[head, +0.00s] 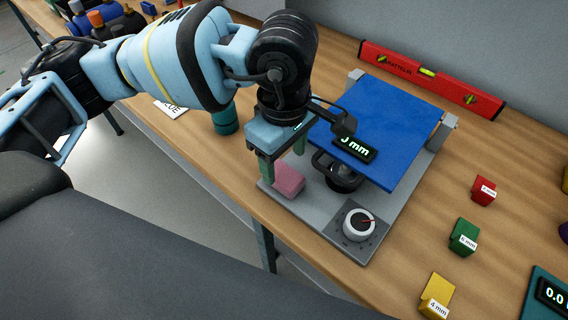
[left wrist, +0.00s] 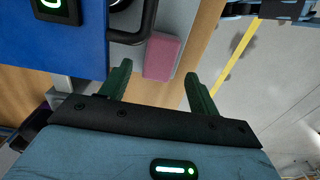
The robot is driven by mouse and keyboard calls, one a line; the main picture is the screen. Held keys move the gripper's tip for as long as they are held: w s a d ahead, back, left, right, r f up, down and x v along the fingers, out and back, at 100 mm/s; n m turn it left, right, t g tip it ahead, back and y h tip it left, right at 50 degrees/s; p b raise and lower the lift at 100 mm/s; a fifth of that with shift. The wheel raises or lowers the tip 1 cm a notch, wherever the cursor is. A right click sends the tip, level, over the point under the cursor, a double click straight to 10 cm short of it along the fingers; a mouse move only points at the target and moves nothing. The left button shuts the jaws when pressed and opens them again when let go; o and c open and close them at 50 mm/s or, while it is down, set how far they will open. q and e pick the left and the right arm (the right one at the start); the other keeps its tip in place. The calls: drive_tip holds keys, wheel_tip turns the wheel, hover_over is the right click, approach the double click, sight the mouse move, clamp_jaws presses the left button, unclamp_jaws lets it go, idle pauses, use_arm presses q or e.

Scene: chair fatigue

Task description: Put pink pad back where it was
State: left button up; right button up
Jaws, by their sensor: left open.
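The pink pad (head: 288,180) is a small block on the front left part of the grey base plate (head: 300,208) of the test rig. My left gripper (head: 283,168) is just above and beside the pad, its green fingers pointing down. In the left wrist view the pink pad (left wrist: 163,57) lies beyond the fingertips, between their lines. The left gripper (left wrist: 155,80) is open there and nothing shows between its fingers. My right gripper is in neither view.
A blue plate (head: 385,125) and a dial (head: 359,224) are on the rig. A red level (head: 430,78) lies along the back. Red (head: 483,191), green (head: 464,237) and yellow (head: 436,296) blocks stand at right. A teal cylinder (head: 225,118) stands left of the rig.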

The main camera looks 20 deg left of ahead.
sight(284, 174)
use_arm(q)
wheel_tip(284, 174, up, 9)
drive_tip(key=shift+f, duration=0.2)
